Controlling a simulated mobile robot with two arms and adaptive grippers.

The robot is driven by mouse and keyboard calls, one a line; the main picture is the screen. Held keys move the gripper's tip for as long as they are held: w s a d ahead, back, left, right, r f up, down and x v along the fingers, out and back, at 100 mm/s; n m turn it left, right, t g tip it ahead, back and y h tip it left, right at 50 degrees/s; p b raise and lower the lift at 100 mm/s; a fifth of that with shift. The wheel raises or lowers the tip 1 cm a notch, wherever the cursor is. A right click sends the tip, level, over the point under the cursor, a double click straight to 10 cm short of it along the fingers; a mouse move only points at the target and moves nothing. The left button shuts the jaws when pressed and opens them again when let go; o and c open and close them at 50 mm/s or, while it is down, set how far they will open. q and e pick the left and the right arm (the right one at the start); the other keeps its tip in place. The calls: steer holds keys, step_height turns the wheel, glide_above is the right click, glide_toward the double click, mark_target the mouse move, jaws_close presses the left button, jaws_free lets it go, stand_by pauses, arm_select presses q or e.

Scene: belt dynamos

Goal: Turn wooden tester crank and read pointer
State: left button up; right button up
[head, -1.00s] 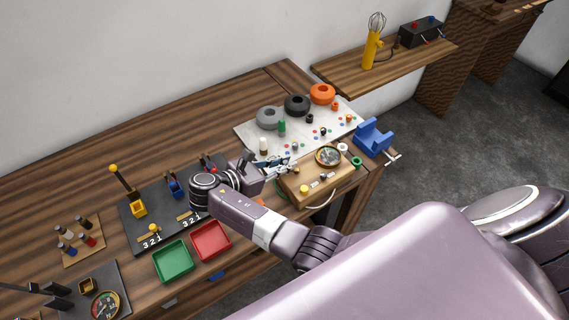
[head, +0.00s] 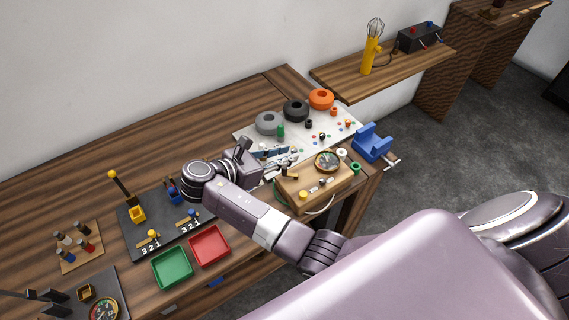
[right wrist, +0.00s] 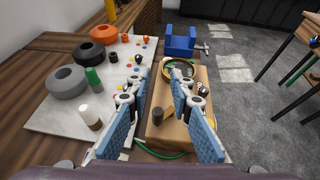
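The wooden tester (head: 335,187) is a light wooden box with a round brass-rimmed dial (head: 327,161) at its far end. The dial also shows in the right wrist view (right wrist: 180,70), where its pointer cannot be read. A dark upright knob (head: 291,173), which looks like the crank handle, stands on the box's left part; it shows in the right wrist view (right wrist: 158,115) too. My right gripper (head: 290,153) is open and empty, beside and above the tester's left end. In the right wrist view its blue-padded fingers (right wrist: 155,92) stand apart, the knob visible between them. My left gripper is not in view.
A pale board (head: 355,118) with grey, black and orange rings lies behind the tester. A blue vise (head: 372,142) sits at the bench's right end. Green (head: 172,268) and red (head: 210,245) trays lie left of my arm. A cable hangs at the tester's front.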

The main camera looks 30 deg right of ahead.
steer(key=shift+r, duration=1.9)
